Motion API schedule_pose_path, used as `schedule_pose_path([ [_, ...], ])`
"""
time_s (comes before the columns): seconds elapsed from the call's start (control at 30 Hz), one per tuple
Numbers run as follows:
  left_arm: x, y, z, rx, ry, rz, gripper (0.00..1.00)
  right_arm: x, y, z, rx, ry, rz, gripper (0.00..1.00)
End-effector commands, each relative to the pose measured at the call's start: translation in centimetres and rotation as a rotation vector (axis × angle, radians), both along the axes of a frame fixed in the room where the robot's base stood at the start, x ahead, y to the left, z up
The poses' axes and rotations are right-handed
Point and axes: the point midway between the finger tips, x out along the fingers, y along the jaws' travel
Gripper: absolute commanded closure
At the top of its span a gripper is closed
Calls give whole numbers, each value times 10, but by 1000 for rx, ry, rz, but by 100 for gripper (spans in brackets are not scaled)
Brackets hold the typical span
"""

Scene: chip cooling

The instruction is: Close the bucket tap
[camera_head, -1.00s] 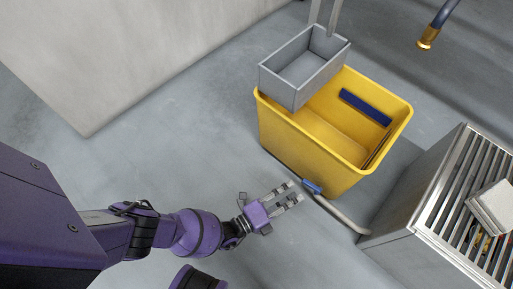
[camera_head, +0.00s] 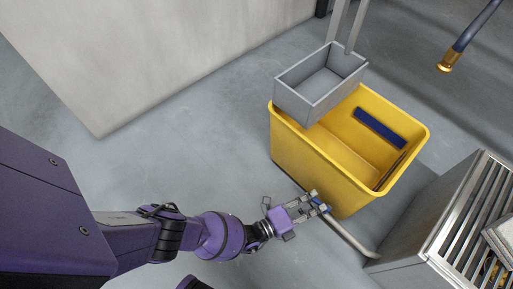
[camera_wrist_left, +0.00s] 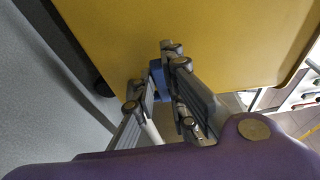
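The yellow bucket (camera_head: 310,158) stands on the floor at right of centre in the head view. Its yellow wall (camera_wrist_left: 225,35) fills the top of the left wrist view. The blue tap handle (camera_head: 322,207) sits low on the bucket's near side, above a pale pipe. My left gripper (camera_head: 319,202) is at the tap, its fingers open and pointing at the bucket. In the left wrist view the blue tap handle (camera_wrist_left: 158,80) lies between the fingers, partly hidden; whether they touch it I cannot tell. My right gripper is not in view.
A grey box (camera_head: 318,85) with upright bars is at the bucket's back left edge. A grey cabinet with a slatted top (camera_head: 465,215) stands to the right. A blue hose with a brass end (camera_head: 446,63) hangs at the upper right. The floor at left is clear.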

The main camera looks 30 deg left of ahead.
Motion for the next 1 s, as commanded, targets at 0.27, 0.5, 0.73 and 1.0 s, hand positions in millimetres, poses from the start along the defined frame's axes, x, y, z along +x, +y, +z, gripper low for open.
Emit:
schedule_pose_path([
  [0.27, 7, -2, 3, 2, -11, -62, 100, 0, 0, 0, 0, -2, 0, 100],
  [0.5, 9, -1, 2, 1, -7, -143, 100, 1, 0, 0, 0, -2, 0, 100],
  [0.73, 9, -1, 2, 1, -7, -142, 100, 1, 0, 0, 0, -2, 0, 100],
  [1.0, 9, 0, 2, 0, -6, -141, 70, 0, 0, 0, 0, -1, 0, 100],
])
